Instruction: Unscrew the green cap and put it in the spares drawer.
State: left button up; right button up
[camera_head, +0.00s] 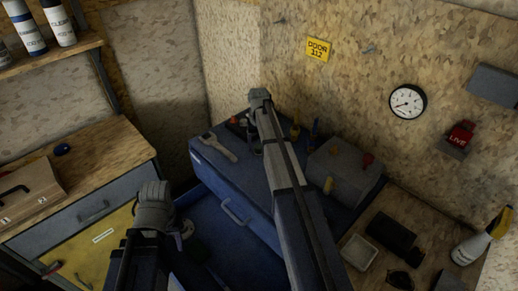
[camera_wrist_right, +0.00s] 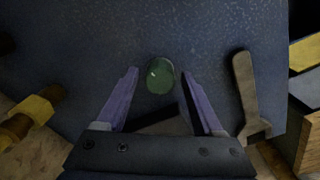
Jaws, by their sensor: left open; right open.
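The green cap (camera_wrist_right: 160,75) shows in the right wrist view as a round, shiny top over a dark blue surface. It lies between and slightly beyond the fingertips of my open right gripper (camera_wrist_right: 160,74), apart from both fingers. In the head view my right gripper (camera_head: 260,97) is over the back of the blue chest (camera_head: 205,166), and the cap is not clear there. A handled drawer front (camera_head: 238,212) shows on the chest. A yellow drawer front (camera_head: 103,238) with a white label is at left; I cannot read which is for spares. My left gripper (camera_head: 154,205) is open and empty.
A wrench (camera_head: 218,147) lies on the chest; it also shows beside my right gripper in the wrist view (camera_wrist_right: 246,95). A grey box (camera_head: 343,170) stands on the chest's right. A wooden bench (camera_head: 85,165) is at left, and a side table with a bottle (camera_head: 470,249) at right.

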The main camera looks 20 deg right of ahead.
jog(key=m, duration=0.5)
jog(key=shift+c, duration=0.2)
grip_shut()
jog(key=shift+c, duration=2.1)
grip_release()
grip_shut()
